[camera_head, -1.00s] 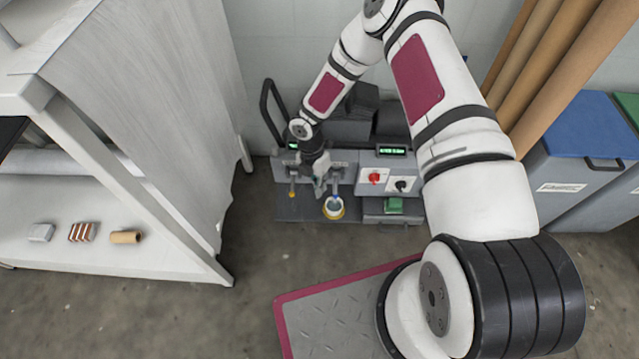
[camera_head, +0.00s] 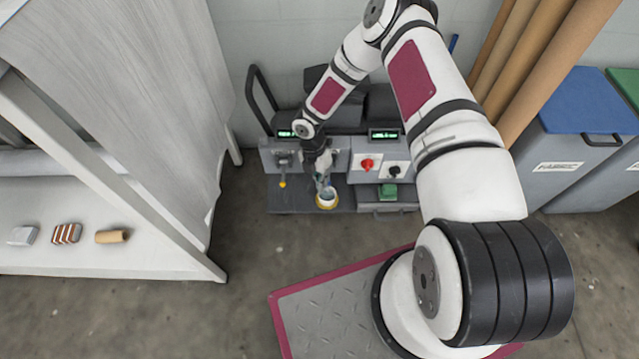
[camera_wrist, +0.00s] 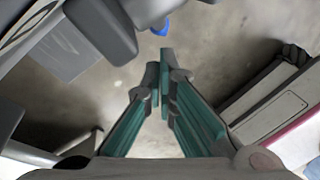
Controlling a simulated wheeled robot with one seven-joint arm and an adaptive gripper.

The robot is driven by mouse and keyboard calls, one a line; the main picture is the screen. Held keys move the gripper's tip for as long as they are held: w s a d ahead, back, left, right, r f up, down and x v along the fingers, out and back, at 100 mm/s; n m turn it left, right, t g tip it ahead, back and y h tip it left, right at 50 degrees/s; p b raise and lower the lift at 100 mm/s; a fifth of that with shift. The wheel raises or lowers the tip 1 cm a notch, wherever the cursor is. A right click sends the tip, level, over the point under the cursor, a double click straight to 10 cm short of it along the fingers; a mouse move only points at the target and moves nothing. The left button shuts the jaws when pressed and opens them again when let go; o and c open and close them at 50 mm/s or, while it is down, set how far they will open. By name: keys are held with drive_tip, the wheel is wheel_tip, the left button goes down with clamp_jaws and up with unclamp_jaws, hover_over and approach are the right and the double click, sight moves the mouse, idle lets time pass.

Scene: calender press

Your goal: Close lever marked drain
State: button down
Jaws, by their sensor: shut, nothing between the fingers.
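The grey press (camera_head: 335,160) stands against the wall. A lever with a yellow tip (camera_head: 282,184) hangs on its left front. My gripper (camera_head: 322,184) is in front of the press, right of that lever and just above a white bowl with a yellow rim (camera_head: 327,201). It covers the area where a second lever hung, so that lever is mostly hidden. In the wrist view my gripper's teal fingers (camera_wrist: 165,75) are shut and empty. A small blue piece (camera_wrist: 161,27) shows beyond them, apart from the fingertips. No drain marking is readable.
A red knob (camera_head: 367,163) and a black knob (camera_head: 394,171) are on the right of the press. A white rack (camera_head: 110,258) stands at left, blue- and green-lidded bins (camera_head: 583,100) at right. Bare floor (camera_head: 240,300) lies before the press.

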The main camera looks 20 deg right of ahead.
drive_tip(key=shift+w+d+f+b, duration=0.45)
drive_tip(key=shift+w+f+b, duration=0.15)
drive_tip(key=shift+b, duration=0.4)
drive_tip(key=a+r+p, duration=0.2)
drive_tip(key=r, duration=0.4)
drive_tip(key=s+a+r+p, duration=0.1)
drive_tip(key=a+r+p, duration=0.1)
drive_tip(key=r, duration=0.4)
drive_tip(key=shift+s+p, duration=0.25)
drive_tip(key=shift+p, duration=0.15)
drive_tip(key=shift+r, duration=0.1)
